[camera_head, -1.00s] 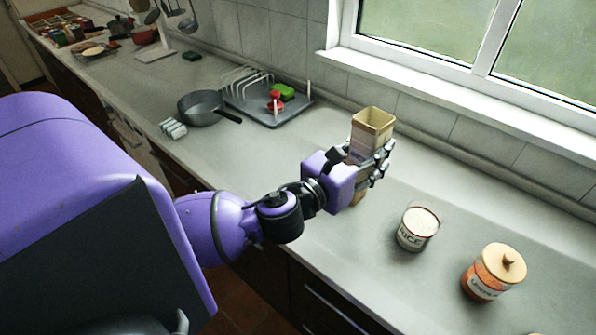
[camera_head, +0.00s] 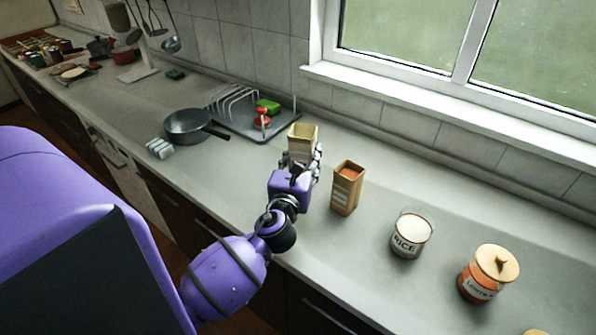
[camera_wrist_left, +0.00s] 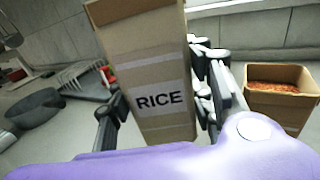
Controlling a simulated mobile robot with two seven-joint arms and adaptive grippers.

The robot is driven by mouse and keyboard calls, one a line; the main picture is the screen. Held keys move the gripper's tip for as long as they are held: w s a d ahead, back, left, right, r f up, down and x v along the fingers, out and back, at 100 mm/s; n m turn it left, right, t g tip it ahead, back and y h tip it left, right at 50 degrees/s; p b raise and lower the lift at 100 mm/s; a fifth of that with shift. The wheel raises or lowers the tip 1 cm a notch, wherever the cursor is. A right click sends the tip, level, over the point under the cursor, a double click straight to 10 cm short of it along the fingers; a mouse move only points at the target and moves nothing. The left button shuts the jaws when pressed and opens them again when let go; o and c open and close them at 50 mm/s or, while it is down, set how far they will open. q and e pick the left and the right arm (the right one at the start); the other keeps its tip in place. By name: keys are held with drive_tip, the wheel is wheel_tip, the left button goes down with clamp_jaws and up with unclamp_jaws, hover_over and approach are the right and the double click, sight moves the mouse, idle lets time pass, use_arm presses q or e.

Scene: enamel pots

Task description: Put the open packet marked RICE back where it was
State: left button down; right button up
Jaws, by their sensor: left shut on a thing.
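The open RICE packet (camera_head: 303,137) is a tall tan carton with an open top. In the left wrist view the packet (camera_wrist_left: 158,65) fills the middle, its RICE label facing the camera, tilted slightly. My left gripper (camera_head: 304,160) is shut on it, with a finger on each side (camera_wrist_left: 160,108). I cannot tell from the head view whether its base touches the counter. My right gripper is not in view.
A second open carton with orange-red contents (camera_head: 347,187) stands just right of the gripper. A RICE jar (camera_head: 411,236) and a lidded jar (camera_head: 487,273) stand further right. A grey pan (camera_head: 188,127) and a dish rack tray (camera_head: 246,123) are on the left.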

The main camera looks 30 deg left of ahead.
use_arm(q)
drive_tip(key=w+a+f+b, duration=0.1)
drive_tip(key=f, duration=0.2)
drive_tip(key=w+a+f+b, duration=0.1)
drive_tip(key=w+f, duration=0.1)
drive_tip(key=f, duration=0.1)
drive_tip(key=w+a+f+b, duration=0.1)
drive_tip(key=a+f, duration=0.1)
drive_tip(key=f, duration=0.1)
drive_tip(key=shift+w+f, duration=0.15)
drive_tip(key=shift+w, duration=0.1)
drive_tip(key=shift+f, duration=0.3)
drive_tip(key=shift+r, duration=0.3)
drive_tip(key=shift+w+f+b, duration=0.1)
drive_tip(key=shift+f+b, duration=0.2)
drive_tip(key=c, duration=1.2)
unclamp_jaws()
drive_tip(key=shift+o, duration=1.8)
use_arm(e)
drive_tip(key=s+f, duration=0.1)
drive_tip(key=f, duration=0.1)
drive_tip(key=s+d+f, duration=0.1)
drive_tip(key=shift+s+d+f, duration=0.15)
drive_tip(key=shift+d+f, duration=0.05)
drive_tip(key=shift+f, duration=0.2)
